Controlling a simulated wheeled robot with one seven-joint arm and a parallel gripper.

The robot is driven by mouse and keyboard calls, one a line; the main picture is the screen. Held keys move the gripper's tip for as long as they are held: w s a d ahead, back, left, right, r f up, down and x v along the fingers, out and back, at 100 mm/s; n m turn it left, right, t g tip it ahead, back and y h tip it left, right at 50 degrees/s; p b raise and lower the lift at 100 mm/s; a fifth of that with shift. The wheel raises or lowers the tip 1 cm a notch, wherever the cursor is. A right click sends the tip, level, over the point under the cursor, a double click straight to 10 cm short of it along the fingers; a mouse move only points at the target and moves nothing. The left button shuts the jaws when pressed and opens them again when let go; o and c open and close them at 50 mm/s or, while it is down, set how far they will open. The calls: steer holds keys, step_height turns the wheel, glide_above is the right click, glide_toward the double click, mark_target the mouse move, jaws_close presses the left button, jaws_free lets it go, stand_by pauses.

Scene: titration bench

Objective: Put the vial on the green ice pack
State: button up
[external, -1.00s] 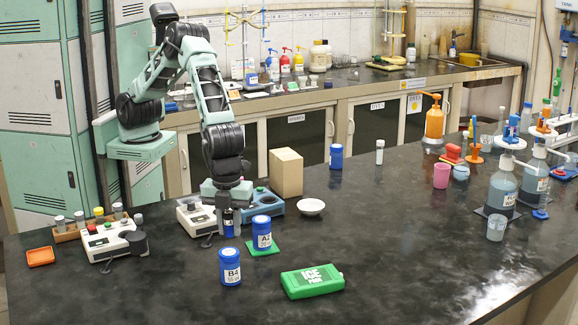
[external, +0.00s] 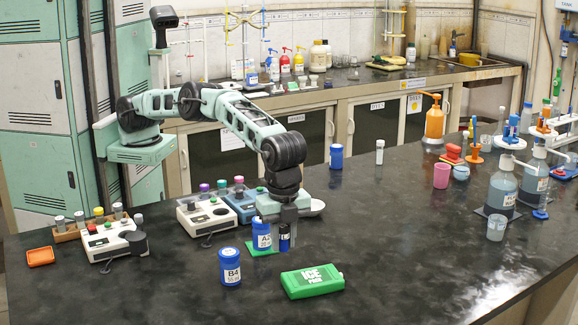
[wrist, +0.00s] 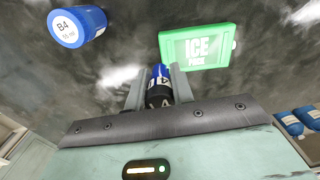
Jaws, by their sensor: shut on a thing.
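The vial (external: 284,238) is small and dark with a blue part and white lettering. My gripper (external: 284,232) is shut on it and holds it just right of the blue A-labelled jar, behind the ice pack. In the wrist view the vial (wrist: 159,88) sits between the two fingers of my gripper (wrist: 158,86). The green ice pack (external: 312,281) lies flat on the dark bench, in front and to the right of the gripper. It also shows in the wrist view (wrist: 200,48), beyond the fingers, with nothing on its top.
A blue jar labelled B4 (external: 230,267) stands left of the ice pack. The A-labelled blue jar (external: 261,235) stands on a green mat (external: 259,250) close beside my gripper. White and blue devices (external: 207,221) stand further left. The bench right of the ice pack is clear.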

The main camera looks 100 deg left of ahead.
mark_target(284, 278)
step_height(284, 278, down, 7)
steer(key=shift+f+p, duration=0.2)
steer(key=shift+p, duration=0.6)
steer(key=shift+f, duration=0.15)
steer(key=o, duration=1)
steer(key=shift+c, duration=0.2)
